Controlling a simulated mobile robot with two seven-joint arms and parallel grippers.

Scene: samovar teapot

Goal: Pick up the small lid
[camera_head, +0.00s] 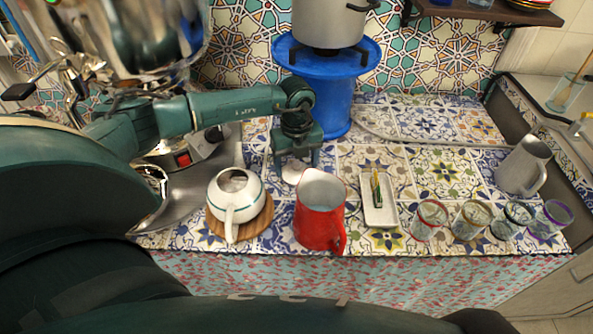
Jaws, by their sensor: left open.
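The small lid (292,173) is pale and lies on the tiled counter between the teapot and the red jug; part of it is hidden by my gripper. My left gripper (297,163) points down over the lid with its fingers open, one on each side as seen from here. I cannot tell whether the fingers touch it. The white teapot (229,208) stands on a round wooden board (264,219), its top uncovered and its spout toward me. My right gripper is not in view.
A red jug (318,228) stands close to the right of my gripper. Beyond it are a white tray (378,216), several glasses (430,220) and a grey pitcher (522,166). A blue stand (323,98) with a pot (328,22) is behind. The counter's back right is clear.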

